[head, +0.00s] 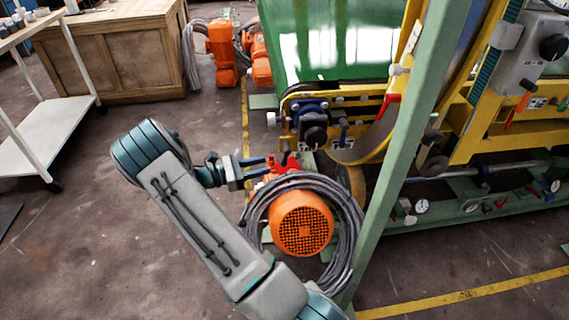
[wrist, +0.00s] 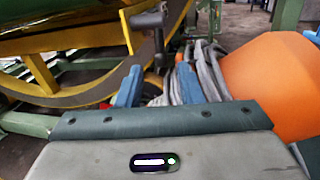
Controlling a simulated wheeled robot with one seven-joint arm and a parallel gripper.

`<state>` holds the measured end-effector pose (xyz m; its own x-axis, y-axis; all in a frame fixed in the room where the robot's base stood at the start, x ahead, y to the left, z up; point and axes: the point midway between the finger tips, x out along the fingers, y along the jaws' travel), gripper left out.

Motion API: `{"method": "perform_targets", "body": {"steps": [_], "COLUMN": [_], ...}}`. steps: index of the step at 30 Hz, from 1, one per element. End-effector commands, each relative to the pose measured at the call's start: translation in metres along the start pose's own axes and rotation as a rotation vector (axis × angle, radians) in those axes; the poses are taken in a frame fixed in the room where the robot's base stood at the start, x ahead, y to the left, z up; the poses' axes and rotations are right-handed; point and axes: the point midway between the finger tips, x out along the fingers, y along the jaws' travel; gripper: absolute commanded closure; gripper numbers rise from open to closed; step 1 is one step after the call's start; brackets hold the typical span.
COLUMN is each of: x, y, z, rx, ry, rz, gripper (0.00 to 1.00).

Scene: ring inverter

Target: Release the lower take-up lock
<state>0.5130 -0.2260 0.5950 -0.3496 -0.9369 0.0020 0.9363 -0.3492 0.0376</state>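My gripper (head: 262,166) reaches right toward the machine's lower corner, just above the orange motor. In the wrist view its two blue fingers (wrist: 159,82) stand apart with nothing held. A dark grey lever with a crosswise head (wrist: 150,20) hangs upright beyond the fingers and lines up with the gap between them. It looks apart from both fingers. In the head view a small dark lever (head: 285,153) shows just right of the fingertips, by a red part (head: 284,165). No label marks it, so I cannot tell surely that it is the lower take-up lock.
An orange motor (head: 301,222) wrapped in grey cable (head: 350,215) sits below the gripper. A green post (head: 400,140) rises to the right. The yellow machine frame (head: 370,150) and a wheel rim (wrist: 75,98) are close by. Floor at the left is clear beside a white cart (head: 45,130).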

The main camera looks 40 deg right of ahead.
Motion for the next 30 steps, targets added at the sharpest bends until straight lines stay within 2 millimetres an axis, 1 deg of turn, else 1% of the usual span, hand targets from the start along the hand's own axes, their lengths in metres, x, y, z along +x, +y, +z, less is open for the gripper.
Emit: {"method": "perform_targets", "body": {"steps": [1, 6, 9, 12, 18, 25, 26, 27, 29, 30], "x": [0.012, 0.047, 0.063, 0.074, 0.084, 0.085, 0.085, 0.085, 0.085, 0.085], "y": [-0.001, -0.001, -0.001, 0.0, 0.0, 0.0, 0.0, 0.0, 0.0, 0.0], "z": [-0.002, -0.002, -0.002, -0.001, -0.001, 0.0, 0.0, 0.0, 0.0, 0.0], "rx": [0.0, 0.0, 0.001, 0.001, 0.0, 0.0, 0.0, 0.001, 0.001, 0.001], "ry": [0.0, 0.001, 0.001, 0.002, 0.002, 0.002, 0.002, 0.002, 0.002, 0.002], "rz": [-0.004, -0.003, -0.002, -0.001, 0.0, 0.0, 0.0, -0.001, 0.0, 0.0], "gripper": [0.66, 0.66, 0.66, 0.66, 0.66, 0.66, 0.72, 0.83, 1.0, 1.0]}}
